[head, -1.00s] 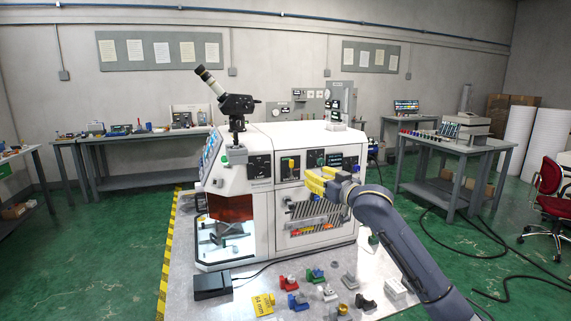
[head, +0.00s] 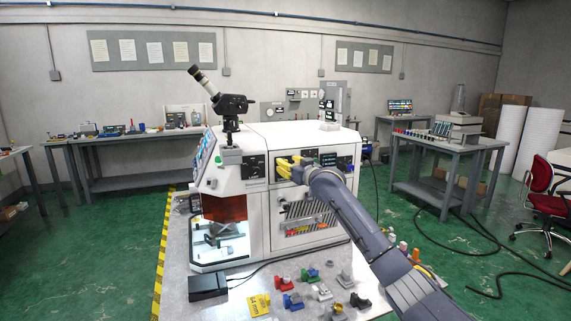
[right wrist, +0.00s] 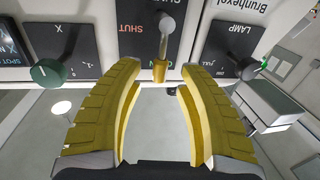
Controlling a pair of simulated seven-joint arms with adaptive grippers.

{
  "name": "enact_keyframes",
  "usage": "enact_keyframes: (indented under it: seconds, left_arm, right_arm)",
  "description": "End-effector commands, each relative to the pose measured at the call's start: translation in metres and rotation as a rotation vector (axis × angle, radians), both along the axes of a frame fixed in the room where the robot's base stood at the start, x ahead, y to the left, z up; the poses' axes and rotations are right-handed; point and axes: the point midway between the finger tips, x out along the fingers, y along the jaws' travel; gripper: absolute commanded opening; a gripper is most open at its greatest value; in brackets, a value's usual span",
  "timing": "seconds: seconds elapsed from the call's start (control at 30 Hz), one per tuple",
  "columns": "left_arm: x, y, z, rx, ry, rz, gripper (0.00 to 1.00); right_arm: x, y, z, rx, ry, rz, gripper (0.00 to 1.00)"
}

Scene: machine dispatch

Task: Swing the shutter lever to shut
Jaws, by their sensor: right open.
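The shutter lever (right wrist: 162,48) is a metal stem with a brass-yellow tip on a black plate (right wrist: 130,48) of the white machine (head: 262,215). In the right wrist view it hangs from its pivot toward the picture's bottom, nearly straight, with the red word SHUT to its left. My right gripper (right wrist: 160,78) is open. Its yellow fingers lie on either side of the lever's tip, with gaps visible on both sides. In the head view the right gripper (head: 286,167) is at the front panel and covers the lever. My left gripper is not in view.
A green knob (right wrist: 45,71) lies left of the lever in the wrist view, and the LAMP knob (right wrist: 246,68) lies right. A slatted vent (head: 305,211) is below the panel. Several coloured parts and a black box (head: 208,287) lie on the bench in front.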

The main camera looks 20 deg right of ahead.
Motion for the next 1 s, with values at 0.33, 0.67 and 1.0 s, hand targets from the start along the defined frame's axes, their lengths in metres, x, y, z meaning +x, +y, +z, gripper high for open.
enact_keyframes:
  seconds: [0.33,0.67,1.0]
  left_arm:
    - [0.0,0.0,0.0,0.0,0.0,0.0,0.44]
    - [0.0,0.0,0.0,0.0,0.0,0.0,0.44]
    - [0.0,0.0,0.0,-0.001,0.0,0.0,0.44]
  right_arm:
    - [0.018,0.005,0.001,0.001,-0.001,0.0,0.38]
    - [0.02,0.004,0.0,0.0,-0.001,-0.001,0.38]
    - [0.02,0.004,0.0,0.0,-0.001,-0.001,0.09]
